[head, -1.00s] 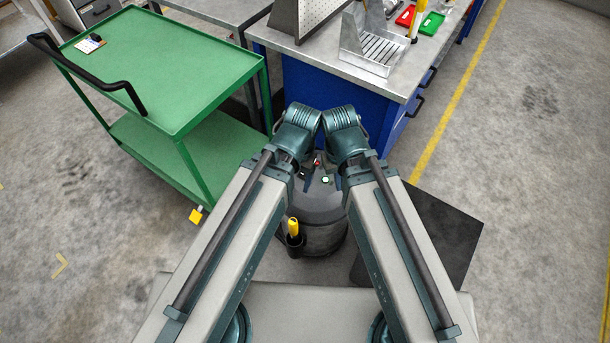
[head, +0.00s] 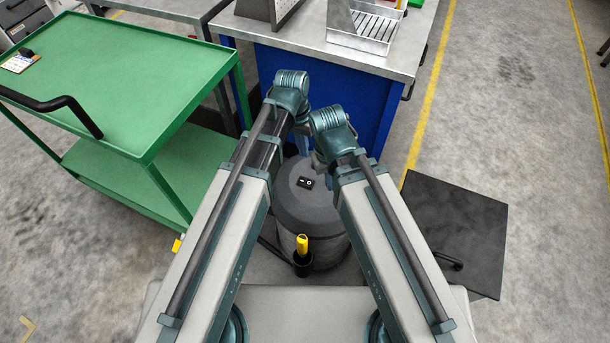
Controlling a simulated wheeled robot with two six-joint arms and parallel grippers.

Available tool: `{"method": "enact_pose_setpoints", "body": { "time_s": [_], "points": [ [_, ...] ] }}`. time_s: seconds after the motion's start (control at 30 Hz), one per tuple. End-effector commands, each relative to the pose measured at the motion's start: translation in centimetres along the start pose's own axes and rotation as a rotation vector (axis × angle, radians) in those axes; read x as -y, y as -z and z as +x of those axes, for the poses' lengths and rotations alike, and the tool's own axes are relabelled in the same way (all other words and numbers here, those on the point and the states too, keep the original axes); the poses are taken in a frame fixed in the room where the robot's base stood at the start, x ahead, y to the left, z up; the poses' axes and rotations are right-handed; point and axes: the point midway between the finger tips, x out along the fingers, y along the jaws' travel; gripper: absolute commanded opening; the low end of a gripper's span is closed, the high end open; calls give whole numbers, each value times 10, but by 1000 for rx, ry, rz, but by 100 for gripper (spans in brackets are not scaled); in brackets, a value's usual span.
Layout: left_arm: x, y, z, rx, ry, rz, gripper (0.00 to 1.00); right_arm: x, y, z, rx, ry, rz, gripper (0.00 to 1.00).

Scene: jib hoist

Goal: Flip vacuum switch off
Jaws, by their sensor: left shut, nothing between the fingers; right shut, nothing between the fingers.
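The vacuum (head: 290,207) is a dark grey drum standing on the floor in front of me. Its black switch (head: 305,183) with white marks sits on top, in plain view between my arms. My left gripper (head: 303,143) is beyond the switch, pointing down near the drum's far side, and is shut and empty. My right gripper (head: 318,162) is shut and empty, just above and to the right of the switch. It is partly hidden by its own wrist. I cannot tell whether either gripper touches the vacuum.
A green cart (head: 130,85) with a black handle stands close on the left. A blue workbench (head: 330,100) with a metal top stands behind the vacuum. A yellow-handled item (head: 302,245) sits in a holder on the vacuum's near side. A dark mat (head: 455,225) lies at right.

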Motion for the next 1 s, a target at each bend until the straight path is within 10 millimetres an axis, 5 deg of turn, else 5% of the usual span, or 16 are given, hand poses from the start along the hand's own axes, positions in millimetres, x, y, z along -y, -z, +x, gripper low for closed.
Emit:
{"method": "enact_pose_setpoints", "body": {
  "time_s": [0.57, 1.0],
  "points": [
    [1, 2, 6, -1, -3, 1, 0, 1, 0, 6, 0, 0, 0, 0],
    [1, 2, 53, -1, -3, 1, 0, 5, 3, 53, 0, 0, 0, 0]
  ]
}}
